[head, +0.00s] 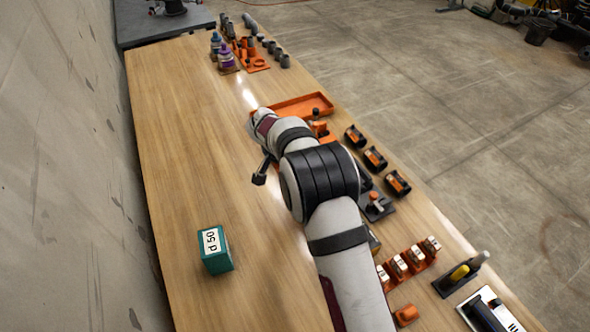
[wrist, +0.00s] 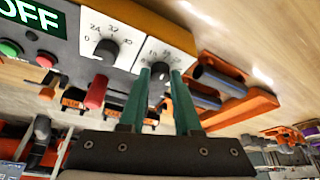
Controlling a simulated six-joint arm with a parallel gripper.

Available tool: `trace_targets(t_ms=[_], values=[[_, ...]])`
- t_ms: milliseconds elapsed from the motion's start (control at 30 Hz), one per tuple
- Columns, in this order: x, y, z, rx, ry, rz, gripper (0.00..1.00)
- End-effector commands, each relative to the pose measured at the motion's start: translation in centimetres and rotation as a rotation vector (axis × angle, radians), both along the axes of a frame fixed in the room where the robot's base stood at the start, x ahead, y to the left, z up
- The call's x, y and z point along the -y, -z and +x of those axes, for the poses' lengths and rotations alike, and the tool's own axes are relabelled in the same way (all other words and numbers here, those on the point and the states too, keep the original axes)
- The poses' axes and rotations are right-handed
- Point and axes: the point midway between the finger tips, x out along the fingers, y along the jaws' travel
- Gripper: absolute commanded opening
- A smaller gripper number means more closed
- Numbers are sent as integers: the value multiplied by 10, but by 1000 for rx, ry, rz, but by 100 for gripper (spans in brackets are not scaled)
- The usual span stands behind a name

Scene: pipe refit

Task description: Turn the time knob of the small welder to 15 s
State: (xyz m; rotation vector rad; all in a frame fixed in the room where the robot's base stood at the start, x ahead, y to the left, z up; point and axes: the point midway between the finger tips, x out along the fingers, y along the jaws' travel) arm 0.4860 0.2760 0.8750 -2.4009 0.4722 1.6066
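The small welder (wrist: 66,28) shows in the wrist view as a grey panel with an OFF display (wrist: 32,14) and two white dial plates. The left dial has a black knob (wrist: 106,50) and marks including 24, 32 and 40. The right dial (wrist: 165,52) has small marks I cannot read clearly. Its black time knob (wrist: 160,71) sits between the green fingertips of my gripper (wrist: 160,75). The fingers stand on either side of the knob; I cannot tell if they touch it. The knob's pointer is unclear. In the head view my arm hides the welder.
A teal block marked d 50 (head: 216,250) stands on the table's near left. An orange tray (head: 303,106) lies beyond my arm. Black-and-orange holders (head: 375,159) and white-labelled orange parts (head: 400,266) line the right edge. The table's left half is mostly clear.

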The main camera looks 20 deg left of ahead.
Motion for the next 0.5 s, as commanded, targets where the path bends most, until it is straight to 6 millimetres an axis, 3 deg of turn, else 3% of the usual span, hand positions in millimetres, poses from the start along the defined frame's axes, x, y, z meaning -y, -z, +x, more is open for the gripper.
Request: trace_targets(t_ms=[33,133,167,500], values=[[0,0,0,0,0,0,41],[0,0,0,0,-1,0,59],[0,0,0,0,-1,0,60],[-1,-6,-2,2,-2,1,60]])
